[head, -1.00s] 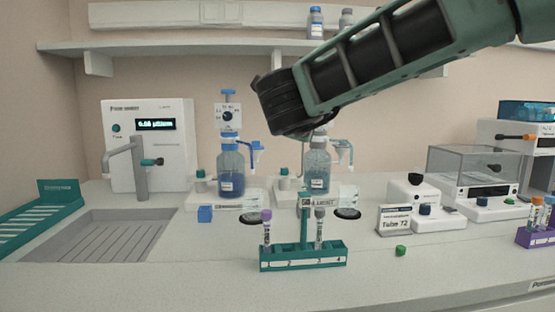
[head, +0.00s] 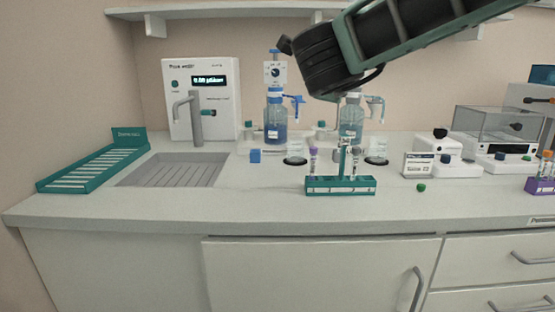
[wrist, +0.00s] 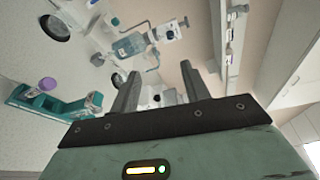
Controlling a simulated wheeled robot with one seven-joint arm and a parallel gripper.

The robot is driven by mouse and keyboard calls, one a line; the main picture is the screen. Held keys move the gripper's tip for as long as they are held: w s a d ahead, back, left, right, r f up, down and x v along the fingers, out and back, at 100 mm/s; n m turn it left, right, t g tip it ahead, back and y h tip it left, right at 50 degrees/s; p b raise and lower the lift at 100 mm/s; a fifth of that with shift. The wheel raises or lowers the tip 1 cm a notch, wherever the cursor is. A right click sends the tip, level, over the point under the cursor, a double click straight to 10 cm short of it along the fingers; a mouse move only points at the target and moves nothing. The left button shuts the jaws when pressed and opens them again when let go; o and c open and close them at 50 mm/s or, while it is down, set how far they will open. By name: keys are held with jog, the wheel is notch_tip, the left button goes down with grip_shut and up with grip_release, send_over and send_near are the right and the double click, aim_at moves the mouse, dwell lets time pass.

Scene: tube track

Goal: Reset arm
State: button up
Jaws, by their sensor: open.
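My gripper (wrist: 160,92) shows in the wrist view with its two fingers apart and nothing between them. In the head view my dark wrist and green arm reach in from the upper right, above the bench; the fingers are hidden there. A teal tube rack (head: 340,186) stands on the bench below my arm. It holds a purple-capped tube (head: 313,160) and a grey-capped tube (head: 354,163). The rack also shows at the left of the wrist view (wrist: 50,104), well apart from my fingers.
Two dispenser bottles, one blue (head: 275,122) and one grey (head: 351,120), stand behind the rack. A sink (head: 175,170) and a teal tray (head: 95,166) are at left. A clear-lidded balance (head: 497,130) and a purple rack (head: 540,185) are at right. A green cap (head: 421,188) lies on the bench.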

jog(key=s+a+f+n+g+y, duration=0.2)
jog(key=s+a+f+n+y, duration=0.55)
jog(key=a+n+y, duration=0.4)
jog(key=s+f+n+g, duration=0.7)
jog(key=s+f+n, duration=0.4)
jog(key=s+f, duration=0.1)
jog(key=s+d+f+n+g+h, duration=0.35)
jog(key=s+d+f, duration=0.3)
jog(key=s, duration=0.25)
jog(key=s+d+f+n+g+h, duration=0.2)
jog(key=s+d+f+n+g, duration=0.25)
jog(key=s+d, duration=0.3)
notch_tip(320, 180, up, 14)
jog(key=p, duration=1.4)
jog(key=shift+s+f+t, duration=0.15)
jog(key=shift+s+t, duration=0.25)
jog(key=shift+s, duration=0.05)
jog(key=shift+a+n, duration=0.1)
jog(key=shift+n, duration=0.15)
